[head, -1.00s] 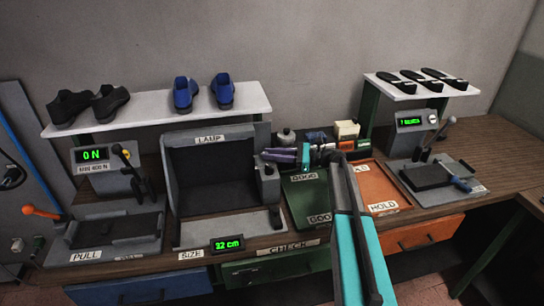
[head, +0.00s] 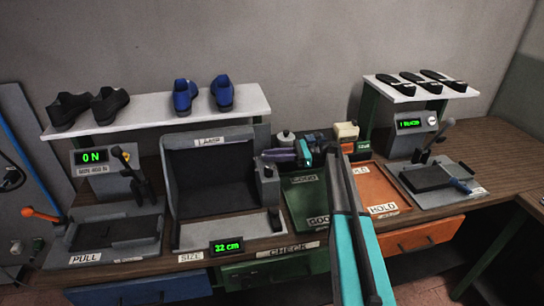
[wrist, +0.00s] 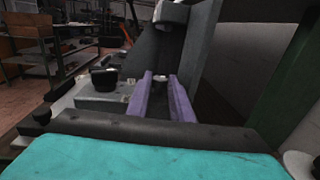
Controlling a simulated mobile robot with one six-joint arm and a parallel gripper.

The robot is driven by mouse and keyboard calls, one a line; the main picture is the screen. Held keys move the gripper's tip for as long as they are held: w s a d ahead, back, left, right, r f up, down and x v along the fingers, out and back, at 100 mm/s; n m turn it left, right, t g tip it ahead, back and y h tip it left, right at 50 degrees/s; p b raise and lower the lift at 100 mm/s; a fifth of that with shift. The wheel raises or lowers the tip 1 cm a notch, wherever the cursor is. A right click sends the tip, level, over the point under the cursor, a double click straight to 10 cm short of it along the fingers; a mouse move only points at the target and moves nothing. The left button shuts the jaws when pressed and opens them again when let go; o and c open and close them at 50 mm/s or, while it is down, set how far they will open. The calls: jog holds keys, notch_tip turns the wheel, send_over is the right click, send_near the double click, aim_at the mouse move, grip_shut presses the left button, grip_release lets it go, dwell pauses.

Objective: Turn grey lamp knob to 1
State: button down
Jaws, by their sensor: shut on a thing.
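The lamp box (head: 210,185), a dark open booth labelled LAMP, stands left of centre in the head view. A grey control block (head: 268,186) stands at its right side. My gripper (head: 263,158) reaches in from the right over the top of this block. In the wrist view its two purple fingers (wrist: 161,92) are shut on a small grey knob (wrist: 160,78), mostly hidden between the fingertips. I cannot read the knob's setting.
A green tray (head: 307,190) and an orange tray (head: 377,190) lie to the right, under my arm. A white bottle (head: 285,137) and small containers stand behind the gripper. Blue shoes (head: 185,95) sit on the shelf above the lamp box. A lever press (head: 125,180) stands at left.

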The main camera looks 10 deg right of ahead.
jog(key=c, duration=1.6)
grip_release()
jog(key=shift+o, duration=0.2)
jog(key=shift+d, duration=0.15)
jog(key=s+d+b, duration=0.1)
jog(key=d+b, duration=0.3)
jog(key=d, duration=0.9)
jog(key=shift+s+d, duration=0.15)
jog(key=shift+d, duration=0.1)
jog(key=shift+r, duration=0.1)
